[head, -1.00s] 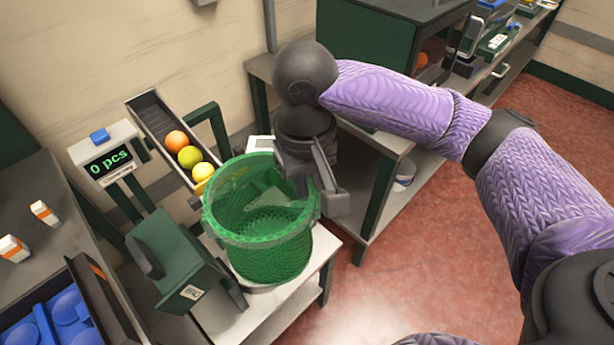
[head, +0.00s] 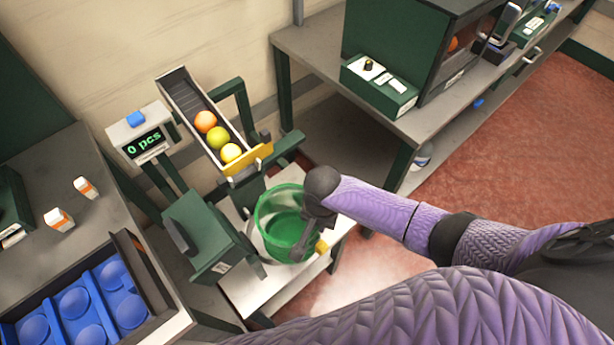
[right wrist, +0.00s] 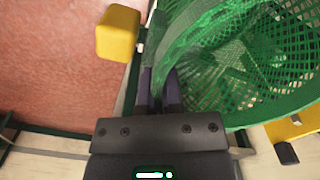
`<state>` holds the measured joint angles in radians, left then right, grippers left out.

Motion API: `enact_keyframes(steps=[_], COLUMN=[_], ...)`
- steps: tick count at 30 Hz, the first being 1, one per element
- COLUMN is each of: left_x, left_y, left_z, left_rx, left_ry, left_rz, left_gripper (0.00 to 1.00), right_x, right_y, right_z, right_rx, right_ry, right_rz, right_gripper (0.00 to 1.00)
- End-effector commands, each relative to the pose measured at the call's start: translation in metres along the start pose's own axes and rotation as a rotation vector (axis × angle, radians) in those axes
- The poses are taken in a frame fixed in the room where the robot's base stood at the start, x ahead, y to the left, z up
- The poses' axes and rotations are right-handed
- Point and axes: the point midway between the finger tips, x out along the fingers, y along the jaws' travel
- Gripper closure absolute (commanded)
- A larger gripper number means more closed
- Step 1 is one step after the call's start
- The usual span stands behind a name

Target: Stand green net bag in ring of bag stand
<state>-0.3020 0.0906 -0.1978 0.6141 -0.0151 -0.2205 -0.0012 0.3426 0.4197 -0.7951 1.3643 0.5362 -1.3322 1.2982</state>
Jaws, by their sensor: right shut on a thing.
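The green net bag (head: 270,214) is upright and open at the top, low over the small white-topped stand table (head: 240,283). My right gripper (head: 308,240) is shut on the right side of its rim. In the right wrist view the fingers (right wrist: 160,92) pinch the green mesh (right wrist: 235,60). A pale round rim, seemingly the ring of the bag stand (head: 256,250), shows at the bag's left side. I cannot tell whether the bag's base is fully inside it. My left gripper is not in view.
A chute (head: 208,112) with an orange and two yellowish fruits ends at a yellow gate (head: 248,162) above the bag. A display (head: 142,144) reads "0 pcs". A green box unit (head: 200,235) stands left of the bag. A yellow knob (head: 322,247) is close to the gripper.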

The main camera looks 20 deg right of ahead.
Motion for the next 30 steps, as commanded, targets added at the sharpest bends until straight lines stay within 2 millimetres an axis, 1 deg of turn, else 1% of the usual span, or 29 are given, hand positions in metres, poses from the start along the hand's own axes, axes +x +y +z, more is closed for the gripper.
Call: enact_keyframes(steps=[1,4,7,10,14,20,30], left_x=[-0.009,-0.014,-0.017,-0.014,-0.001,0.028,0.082], left_y=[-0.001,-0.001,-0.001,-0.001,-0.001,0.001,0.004], left_z=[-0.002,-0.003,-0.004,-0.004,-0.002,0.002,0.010], left_rx=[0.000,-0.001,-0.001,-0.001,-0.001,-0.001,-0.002], left_ry=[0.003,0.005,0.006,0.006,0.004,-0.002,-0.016], left_rz=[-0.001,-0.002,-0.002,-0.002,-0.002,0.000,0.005], left_gripper=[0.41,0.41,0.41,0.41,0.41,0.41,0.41], right_x=[0.009,0.030,0.042,0.048,0.052,0.056,0.060], right_y=[0.013,0.033,0.046,0.048,0.036,0.006,-0.043], right_z=[0.011,0.027,0.037,0.039,0.032,0.015,-0.014], right_rx=[0.025,0.061,0.078,0.083,0.083,0.081,0.082], right_ry=[-0.007,-0.003,0.000,0.002,0.004,0.004,0.003], right_rz=[0.007,0.007,0.006,0.004,0.001,0.001,0.003], right_gripper=[1.00,1.00,1.00,1.00,1.00,1.00,1.00])
